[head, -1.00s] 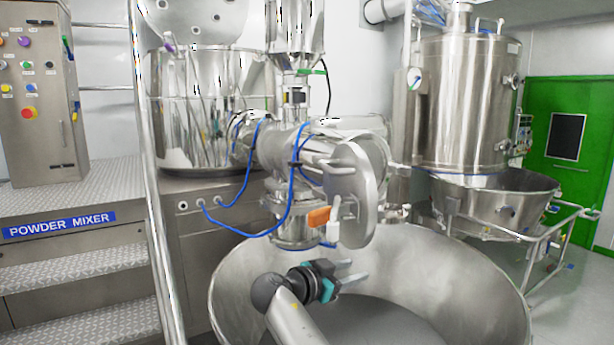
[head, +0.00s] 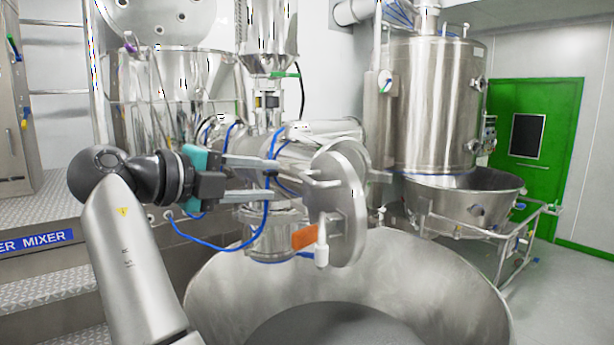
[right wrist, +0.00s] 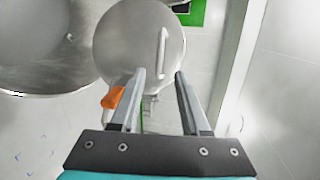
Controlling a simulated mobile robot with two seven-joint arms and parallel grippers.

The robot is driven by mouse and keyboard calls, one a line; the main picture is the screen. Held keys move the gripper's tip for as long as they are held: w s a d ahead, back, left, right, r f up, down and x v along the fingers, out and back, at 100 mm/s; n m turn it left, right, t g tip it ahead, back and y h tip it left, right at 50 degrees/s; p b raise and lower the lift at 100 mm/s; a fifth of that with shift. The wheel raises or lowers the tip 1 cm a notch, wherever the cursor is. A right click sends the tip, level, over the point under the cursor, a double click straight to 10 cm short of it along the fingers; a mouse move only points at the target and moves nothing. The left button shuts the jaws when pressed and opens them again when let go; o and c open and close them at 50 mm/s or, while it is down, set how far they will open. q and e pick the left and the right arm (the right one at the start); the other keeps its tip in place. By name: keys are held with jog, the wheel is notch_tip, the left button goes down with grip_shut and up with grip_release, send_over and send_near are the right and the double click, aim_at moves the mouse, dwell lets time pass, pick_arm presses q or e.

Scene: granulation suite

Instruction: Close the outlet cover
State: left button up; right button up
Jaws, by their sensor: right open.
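The outlet cover (head: 348,215) is a round steel plate standing upright at the right end of the mixer's horizontal outlet housing (head: 293,165). A white handle (head: 322,243) hangs on its near side, and an orange part (head: 303,237) sits beside it. I cannot tell how wide the gap to the housing is. My right gripper (head: 276,179) is open and empty in front of the housing, its fingers pointing right toward the cover. In the right wrist view the cover (right wrist: 128,38) lies ahead of the parted fingers (right wrist: 160,73), apart from them. My left gripper is not in view.
A large open steel bowl (head: 225,295) stands below the outlet. Blue cables (head: 215,239) loop from the housing near my gripper. Steps (head: 50,303) and a railing are at the left. A tall steel vessel (head: 430,110) and a green door are behind at the right.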

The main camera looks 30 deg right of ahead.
aim_at(305, 181)
jog(key=p+x, duration=0.3)
jog(key=x, duration=0.6)
jog(key=shift+w+d, duration=0.15)
jog(key=shift+d, duration=0.2)
jog(key=shift+w+d+f, duration=0.15)
jog(key=shift+d, duration=0.35)
grip_shut()
dwell(0.4)
